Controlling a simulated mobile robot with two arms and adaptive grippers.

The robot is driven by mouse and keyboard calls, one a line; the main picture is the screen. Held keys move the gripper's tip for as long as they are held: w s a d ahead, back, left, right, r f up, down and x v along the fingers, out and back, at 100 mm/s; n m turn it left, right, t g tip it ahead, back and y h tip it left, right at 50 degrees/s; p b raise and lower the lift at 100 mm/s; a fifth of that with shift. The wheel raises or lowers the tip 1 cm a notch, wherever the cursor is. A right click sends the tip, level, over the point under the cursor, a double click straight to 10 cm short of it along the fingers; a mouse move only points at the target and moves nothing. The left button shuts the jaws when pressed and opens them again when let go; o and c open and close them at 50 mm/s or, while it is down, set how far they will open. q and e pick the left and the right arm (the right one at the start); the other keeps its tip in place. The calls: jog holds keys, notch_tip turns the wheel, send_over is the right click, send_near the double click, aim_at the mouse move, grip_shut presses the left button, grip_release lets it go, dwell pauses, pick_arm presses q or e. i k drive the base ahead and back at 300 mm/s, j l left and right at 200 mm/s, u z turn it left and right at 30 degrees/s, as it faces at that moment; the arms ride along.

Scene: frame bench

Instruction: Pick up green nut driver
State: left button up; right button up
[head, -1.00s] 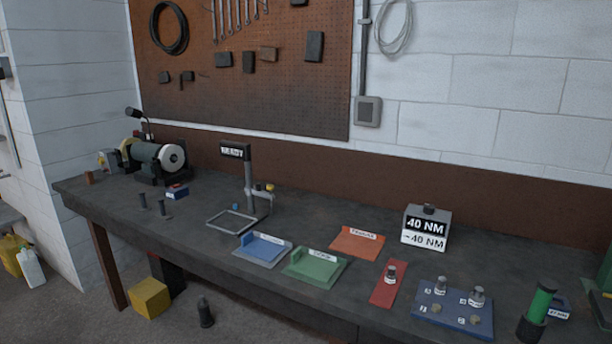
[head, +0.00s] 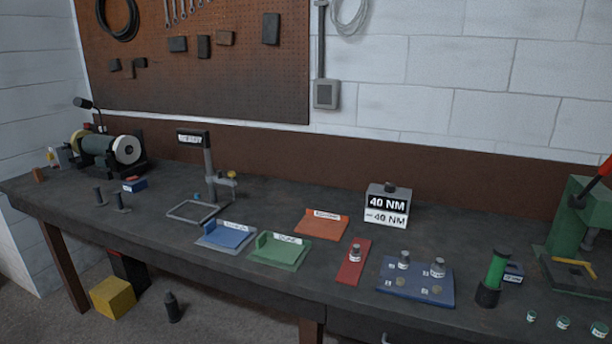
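The green nut driver (head: 496,270) stands upright at the right of the workbench (head: 150,230). It has a bright green cylindrical body, and its lower end sits in a dark round holder (head: 487,296). It is to the right of the blue board (head: 415,290) with several metal sockets. A small dark blue block with a white label (head: 513,272) stands close behind it on the right. Neither of my grippers shows in the head view.
A green press (head: 570,225) stands at the right edge. A torque display (head: 387,206) reads 40 NM. Blue (head: 226,236), green (head: 281,251) and orange (head: 321,224) trays and a red strip (head: 353,262) lie mid-bench. Several small green-marked pieces (head: 563,323) lie at the front right.

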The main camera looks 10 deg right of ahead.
aim_at(502, 254)
jog(key=z, duration=1.4)
